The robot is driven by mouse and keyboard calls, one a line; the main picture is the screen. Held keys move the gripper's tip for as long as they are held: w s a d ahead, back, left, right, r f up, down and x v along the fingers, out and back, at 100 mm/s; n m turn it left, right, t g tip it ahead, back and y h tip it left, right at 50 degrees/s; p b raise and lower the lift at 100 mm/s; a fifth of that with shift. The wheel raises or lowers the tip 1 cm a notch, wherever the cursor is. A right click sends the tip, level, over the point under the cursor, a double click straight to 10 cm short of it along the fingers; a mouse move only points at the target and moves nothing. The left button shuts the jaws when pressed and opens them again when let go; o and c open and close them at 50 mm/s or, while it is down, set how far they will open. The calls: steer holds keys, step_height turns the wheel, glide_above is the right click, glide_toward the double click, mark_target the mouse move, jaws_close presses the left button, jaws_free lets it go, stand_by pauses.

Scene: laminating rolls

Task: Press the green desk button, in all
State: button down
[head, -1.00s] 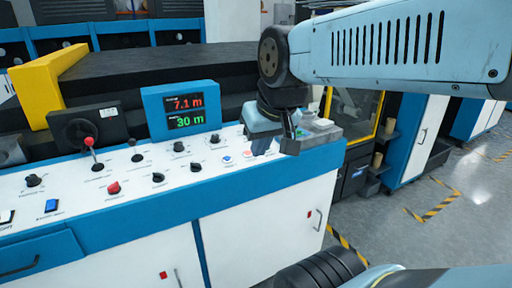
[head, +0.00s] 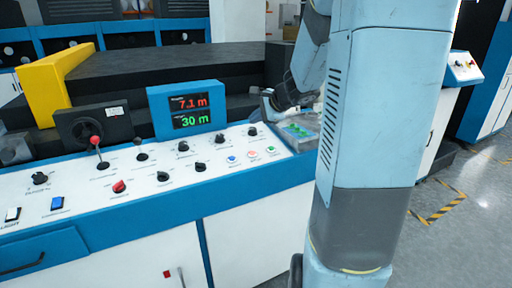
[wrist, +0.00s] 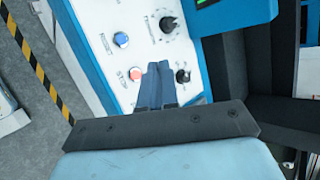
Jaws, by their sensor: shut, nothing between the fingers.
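The green desk button (head: 271,150) is a small round button near the right end of the white control panel (head: 215,178). It is the rightmost of a row, beside a red-orange button (head: 252,154) and a blue button (head: 232,159). In the wrist view the blue (wrist: 121,39) and red-orange (wrist: 135,73) buttons show; the green one is not visible there, apparently behind my fingers. My gripper (wrist: 158,66) is shut and empty, its fingertips over the panel. In the head view my arm largely hides it. I cannot tell its height above the panel.
A display (head: 187,108) reading 7.1 m and 30 m stands on the panel's back edge. Several black knobs (head: 183,146) and a red-topped lever (head: 96,142) rise from the panel. A grey box with green parts (head: 300,131) lies behind the buttons. Open floor (head: 470,195) is at right.

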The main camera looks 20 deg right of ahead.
mark_target(271, 148)
steer(key=w+d+f+m+h, duration=0.1)
steer(key=w+d+f+m, duration=0.1)
steer(key=d, duration=0.3)
steer(key=w+d+f+m+t, duration=0.1)
steer(key=w+d+f+m, duration=0.1)
steer(key=d+m, duration=0.2)
steer(key=shift+d+f+t+h, duration=0.3)
steer(key=shift+d+h, duration=0.1)
steer(key=shift+d, duration=0.35)
steer(key=shift+w, duration=0.1)
steer(key=shift+w+f, duration=0.25)
steer(key=shift+f, duration=1.2)
steer(key=shift+w+f, duration=0.3)
steer(key=shift+f, duration=1.1)
steer(key=shift+w+f, duration=0.25)
steer(key=shift+f, duration=1.2)
steer(key=shift+a, duration=0.1)
steer(key=shift+f, duration=0.35)
